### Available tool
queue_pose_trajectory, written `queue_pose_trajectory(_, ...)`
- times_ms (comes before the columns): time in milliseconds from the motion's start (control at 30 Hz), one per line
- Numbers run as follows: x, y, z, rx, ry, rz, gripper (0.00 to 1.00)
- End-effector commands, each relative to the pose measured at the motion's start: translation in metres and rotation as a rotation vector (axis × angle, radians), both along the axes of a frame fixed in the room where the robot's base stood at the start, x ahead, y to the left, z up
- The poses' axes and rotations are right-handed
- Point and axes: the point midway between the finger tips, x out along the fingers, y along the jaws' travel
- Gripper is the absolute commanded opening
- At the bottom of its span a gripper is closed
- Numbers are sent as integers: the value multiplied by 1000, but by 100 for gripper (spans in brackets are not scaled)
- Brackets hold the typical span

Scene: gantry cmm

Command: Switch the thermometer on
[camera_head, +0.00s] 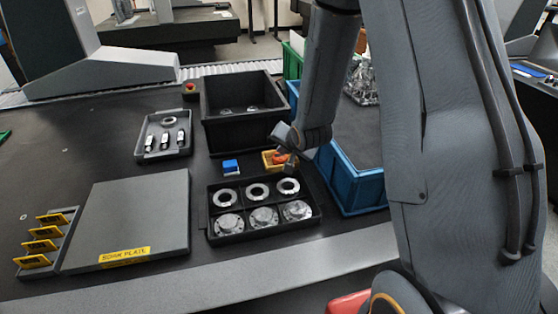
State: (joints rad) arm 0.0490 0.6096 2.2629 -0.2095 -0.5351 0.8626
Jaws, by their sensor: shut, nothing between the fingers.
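No thermometer can be made out for certain. A small orange-red object (279,158) sits in a yellow holder (268,167) behind the tray of metal parts; it is too small to tell what it is. A small blue block (230,167) with a pale lower part stands just left of the holder. My gripper (289,161) is shut and empty, at the right side of the yellow holder and partly in front of it. I cannot tell whether it touches the orange-red object. No switch or display is readable.
A black tray (207,212) of metal rings and flanges lies in front. A black bin (225,136) stands behind, and a blue crate (352,190) is close on the right. The grey plate (135,215) and a small parts tray (143,147) lie left.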

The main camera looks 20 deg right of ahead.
Motion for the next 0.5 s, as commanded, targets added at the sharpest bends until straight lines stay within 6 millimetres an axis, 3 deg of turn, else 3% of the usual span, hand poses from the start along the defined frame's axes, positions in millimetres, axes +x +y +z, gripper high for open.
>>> queue_pose_trajectory(500, 0, 0, -6, 0, 1, -1, 0)
